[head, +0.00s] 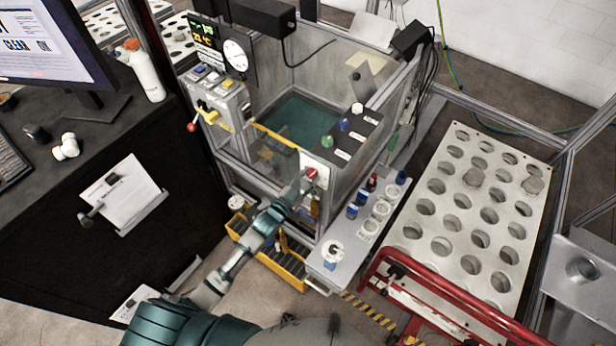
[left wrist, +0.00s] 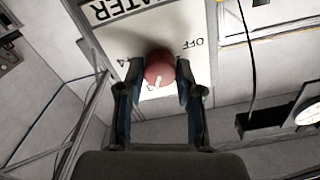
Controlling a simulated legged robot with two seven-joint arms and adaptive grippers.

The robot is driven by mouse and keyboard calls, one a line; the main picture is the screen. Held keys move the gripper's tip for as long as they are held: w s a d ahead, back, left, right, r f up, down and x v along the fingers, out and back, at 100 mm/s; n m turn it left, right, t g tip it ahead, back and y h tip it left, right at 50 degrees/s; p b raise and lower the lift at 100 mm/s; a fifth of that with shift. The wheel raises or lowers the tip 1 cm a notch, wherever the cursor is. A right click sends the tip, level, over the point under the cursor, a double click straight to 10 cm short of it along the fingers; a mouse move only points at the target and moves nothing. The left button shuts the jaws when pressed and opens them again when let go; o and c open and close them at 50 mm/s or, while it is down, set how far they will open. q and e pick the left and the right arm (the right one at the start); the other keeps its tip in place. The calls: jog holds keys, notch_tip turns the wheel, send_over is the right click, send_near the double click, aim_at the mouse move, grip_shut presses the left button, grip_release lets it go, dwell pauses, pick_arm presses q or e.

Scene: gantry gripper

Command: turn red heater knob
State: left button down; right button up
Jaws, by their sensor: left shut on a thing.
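The red heater knob (head: 311,173) sits on a white plate at the front corner of the glass-walled tank. In the left wrist view the red knob (left wrist: 160,70) shows a white pointer mark at its lower edge. The plate (left wrist: 125,30) behind it carries the letters "ATER", "OFF" and a "4", seen upside down. My left gripper (head: 304,180) reaches the knob from the front left. In the left wrist view its two fingers (left wrist: 158,82) are shut on the knob, one on each side. My right gripper is not in view.
A grey shelf with jars and small bottles (head: 352,210) stands just right of my left gripper. A yellow tray (head: 285,262) lies below. A panel with a red-tipped lever (head: 193,126) is to the left. A white rack with round holes (head: 470,200) and a red frame (head: 380,262) fill the right.

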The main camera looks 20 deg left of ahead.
pick_arm(q)
jog(key=c, duration=0.8)
grip_release()
jog(key=shift+o, duration=0.2)
jog(key=v, duration=1.2)
